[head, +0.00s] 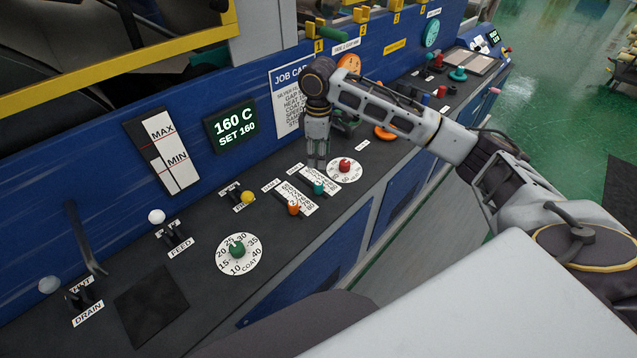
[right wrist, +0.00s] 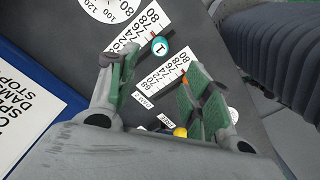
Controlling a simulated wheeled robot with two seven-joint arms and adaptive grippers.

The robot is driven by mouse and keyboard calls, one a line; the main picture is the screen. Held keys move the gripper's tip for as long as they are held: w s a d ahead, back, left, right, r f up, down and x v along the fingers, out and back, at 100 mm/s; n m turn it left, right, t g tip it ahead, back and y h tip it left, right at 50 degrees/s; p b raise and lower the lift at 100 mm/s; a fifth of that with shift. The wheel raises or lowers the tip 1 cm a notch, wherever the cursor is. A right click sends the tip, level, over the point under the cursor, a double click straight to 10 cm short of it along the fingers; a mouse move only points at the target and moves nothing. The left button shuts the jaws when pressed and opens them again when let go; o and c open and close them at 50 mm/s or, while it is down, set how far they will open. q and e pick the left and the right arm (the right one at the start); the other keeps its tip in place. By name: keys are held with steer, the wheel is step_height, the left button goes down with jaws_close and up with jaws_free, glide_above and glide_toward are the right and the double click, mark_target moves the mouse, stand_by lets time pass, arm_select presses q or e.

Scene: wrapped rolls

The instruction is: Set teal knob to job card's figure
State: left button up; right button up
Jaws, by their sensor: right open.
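The teal knob (head: 319,187) sits on a slider with a white number scale on the dark sloping console. In the right wrist view a teal knob (right wrist: 160,46) marked 1 shows just beyond the fingertips, beside a scale with figures from 80 downward. My right gripper (head: 317,163) points down over the console, just behind the teal knob; in its wrist view the fingers (right wrist: 158,78) are open and empty. The job card (head: 287,95) is on the blue panel, its right part hidden by my arm; its figures are too small to read. My left gripper is not in view.
An orange knob (head: 293,208) on a similar scale is close in front, and a red dial knob (head: 345,165) close behind to the right. A yellow knob (head: 247,197), a green COAT dial knob (head: 237,249) and white-tipped FEED lever (head: 157,216) stand left.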

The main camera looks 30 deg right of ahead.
mark_target(319, 183)
step_height(319, 183, down, 13)
steer(key=shift+r+p, duration=0.2)
steer(key=shift+p, duration=0.3)
stand_by(0.3)
jaws_close()
